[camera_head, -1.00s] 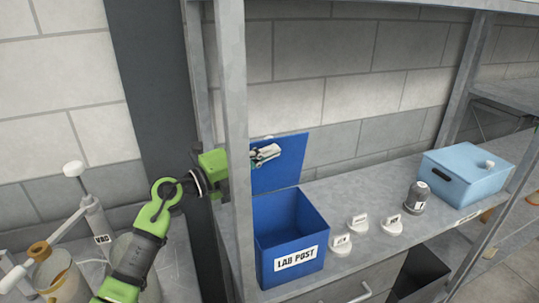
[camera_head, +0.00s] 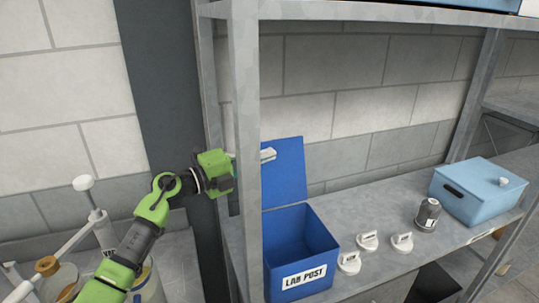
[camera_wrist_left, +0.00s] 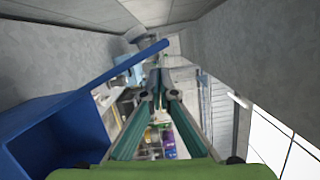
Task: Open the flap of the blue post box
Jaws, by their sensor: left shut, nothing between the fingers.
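The blue post box (camera_head: 322,258), labelled LAB POST, stands on the grey shelf behind the upright post. Its blue flap (camera_head: 288,178) stands raised at the back, and the box's inside shows. My left gripper (camera_head: 268,155) reaches in from the left past the post, its fingers shut and empty, beside the upper left part of the flap. Contact cannot be told in the head view. In the left wrist view, the shut fingers (camera_wrist_left: 157,92) point ahead, the flap (camera_wrist_left: 125,64) shows edge-on to their left and the box (camera_wrist_left: 60,135) lies lower left. My right gripper is out of view.
Several small white labelled pieces (camera_head: 367,241), a grey capped jar (camera_head: 428,215) and a light blue lidded box (camera_head: 474,193) stand right of the post box. Bottles with pumps (camera_head: 102,228) stand lower left.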

